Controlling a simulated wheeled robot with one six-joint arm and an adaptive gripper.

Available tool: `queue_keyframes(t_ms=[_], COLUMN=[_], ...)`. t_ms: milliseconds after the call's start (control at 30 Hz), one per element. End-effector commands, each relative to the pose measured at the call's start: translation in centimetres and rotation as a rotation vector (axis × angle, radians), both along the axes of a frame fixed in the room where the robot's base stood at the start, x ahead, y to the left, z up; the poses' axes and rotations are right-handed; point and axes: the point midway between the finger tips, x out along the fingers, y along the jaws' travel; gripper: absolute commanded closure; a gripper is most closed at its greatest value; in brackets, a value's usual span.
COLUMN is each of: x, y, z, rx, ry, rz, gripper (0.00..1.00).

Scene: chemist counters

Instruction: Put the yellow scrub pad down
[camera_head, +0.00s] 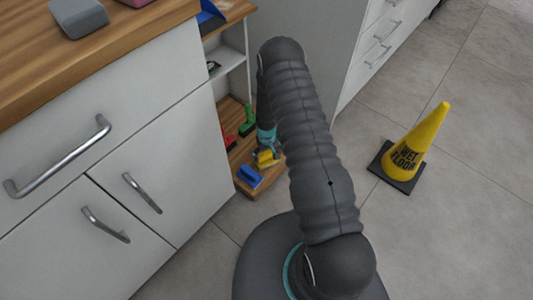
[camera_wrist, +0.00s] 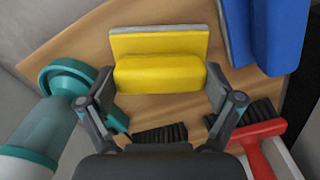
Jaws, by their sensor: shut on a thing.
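The yellow scrub pad (camera_wrist: 160,72) is a yellow block with a pale grey backing, in the upper middle of the wrist view. My gripper (camera_wrist: 163,92) is shut on it, with one dark finger at each end of the block. The pad is over the wooden shelf board (camera_wrist: 75,45); I cannot tell whether it touches the board. In the head view the pad (camera_head: 265,158) shows small beside my arm, above the low wooden shelf (camera_head: 240,189). My arm hides part of the gripper there.
A blue pad (camera_wrist: 271,35) lies close to the right of the yellow one. A red brush (camera_wrist: 260,135) and dark bristles (camera_wrist: 160,133) are nearer. A teal-and-white object (camera_wrist: 40,130) stands left. In the head view, a green brush (camera_head: 248,121) sits farther back and a yellow cone (camera_head: 418,142) stands right.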

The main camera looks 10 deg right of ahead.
Motion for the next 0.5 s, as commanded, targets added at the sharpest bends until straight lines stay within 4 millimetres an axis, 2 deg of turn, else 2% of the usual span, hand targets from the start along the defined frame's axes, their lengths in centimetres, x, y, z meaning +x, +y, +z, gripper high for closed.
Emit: queue_keyframes(t_ms=[333, 367, 400, 500], x=[0.02, 0.02, 0.02, 0.01], y=[-0.01, -0.01, -0.01, -0.01], z=[-0.37, -0.26, -0.21, -0.2], rx=[0.0, 0.0, 0.0, 0.0], ry=[-0.001, -0.001, -0.001, -0.001], rz=[0.0, 0.0, 0.0, 0.0], gripper=[0.47, 0.04, 0.0, 0.0])
